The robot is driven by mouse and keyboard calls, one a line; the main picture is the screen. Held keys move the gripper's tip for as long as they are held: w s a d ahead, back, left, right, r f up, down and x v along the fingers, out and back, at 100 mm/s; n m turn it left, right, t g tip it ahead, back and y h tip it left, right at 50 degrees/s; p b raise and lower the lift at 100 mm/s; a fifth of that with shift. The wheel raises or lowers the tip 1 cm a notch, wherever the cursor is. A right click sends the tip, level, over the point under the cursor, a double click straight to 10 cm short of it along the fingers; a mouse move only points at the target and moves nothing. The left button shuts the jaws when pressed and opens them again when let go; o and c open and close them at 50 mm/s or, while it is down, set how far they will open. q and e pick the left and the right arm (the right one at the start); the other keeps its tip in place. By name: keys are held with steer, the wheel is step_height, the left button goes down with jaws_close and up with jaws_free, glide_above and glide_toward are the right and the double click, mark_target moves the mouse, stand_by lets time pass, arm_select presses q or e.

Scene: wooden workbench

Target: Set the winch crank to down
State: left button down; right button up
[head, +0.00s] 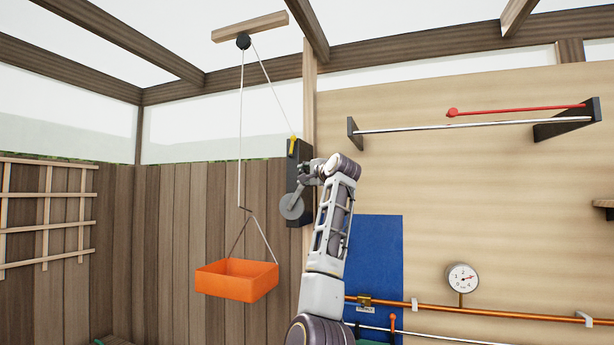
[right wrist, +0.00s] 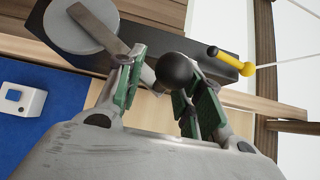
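The winch is a dark plate (head: 293,160) on a wooden post, with a grey round drum (head: 291,206). Its crank arm (right wrist: 115,44) runs from the drum (right wrist: 82,24) to a black ball knob (right wrist: 175,70). In the head view the crank slants up and right from the drum. My right gripper (head: 312,170) is at the crank's knob end. In the right wrist view my right gripper (right wrist: 168,88) has its green-padded fingers apart, with the knob between their tips. A narrow gap shows beside the left pad; contact on the other side is unclear. My left gripper is not in view.
An orange box (head: 237,280) hangs from a rope over a pulley (head: 243,41). A yellow piece (head: 292,146) sits at the winch plate's top. A blue panel (head: 374,240), copper pipe (head: 480,309) and gauge (head: 463,278) are on the wall at right.

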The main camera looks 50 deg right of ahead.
steer(key=shift+s, duration=0.15)
steer(key=v, duration=1.1)
steer(key=shift+s+a, duration=0.25)
steer(key=shift+s, duration=0.05)
steer(key=shift+w+f, duration=0.1)
steer(key=shift+f, duration=0.05)
stand_by(0.6)
